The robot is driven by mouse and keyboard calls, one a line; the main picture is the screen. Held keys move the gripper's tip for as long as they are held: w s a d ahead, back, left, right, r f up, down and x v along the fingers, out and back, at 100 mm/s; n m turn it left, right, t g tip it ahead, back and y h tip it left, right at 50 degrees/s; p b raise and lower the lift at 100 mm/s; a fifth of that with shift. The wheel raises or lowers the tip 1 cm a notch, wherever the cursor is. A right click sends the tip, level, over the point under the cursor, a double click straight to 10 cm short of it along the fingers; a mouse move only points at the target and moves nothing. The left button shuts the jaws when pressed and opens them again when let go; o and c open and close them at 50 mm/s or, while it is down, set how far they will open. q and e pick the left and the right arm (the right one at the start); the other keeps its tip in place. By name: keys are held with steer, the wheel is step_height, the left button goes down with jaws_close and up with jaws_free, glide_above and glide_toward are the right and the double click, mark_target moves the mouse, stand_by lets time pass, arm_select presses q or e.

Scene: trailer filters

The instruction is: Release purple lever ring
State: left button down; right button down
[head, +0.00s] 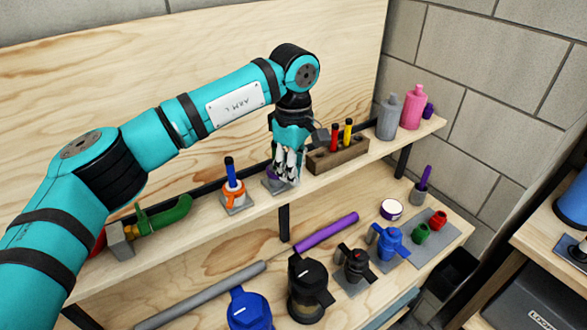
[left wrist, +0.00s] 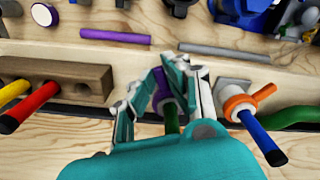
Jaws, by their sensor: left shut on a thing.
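My left gripper (head: 287,165) points down at the upper shelf, with its fingers around a purple part. This purple lever ring (head: 271,173) shows only in slivers beside the fingers, above a small grey plate. In the left wrist view the purple ring (left wrist: 160,88) sits between the fingers of my left gripper (left wrist: 163,100), which are shut on it. A dark green post (left wrist: 172,120) shows just behind it. The fingers hide most of the ring, so I cannot tell how it sits on its base. My right gripper is not in view.
An orange ring (head: 233,191) with a blue post stands close to the left of the gripper. A wooden block (head: 337,156) with red and yellow posts stands close to the right. The lower shelf holds a purple bar (head: 326,230) and several valve-like parts.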

arm_select(q)
steer(key=shift+w+d+f+n+b, duration=0.15)
steer(key=shift+w+n+b, duration=0.1)
steer(key=shift+n+b, duration=0.3)
steer(key=shift+w+n+b, duration=0.2)
steer(key=shift+n+b, duration=0.1)
steer(key=shift+n, duration=0.35)
steer(key=shift+r, duration=0.25)
steer(key=c, duration=1.4)
jaws_free()
steer(key=shift+o, duration=0.2)
step_height(320, 180, up, 12)
steer(key=shift+d, duration=0.1)
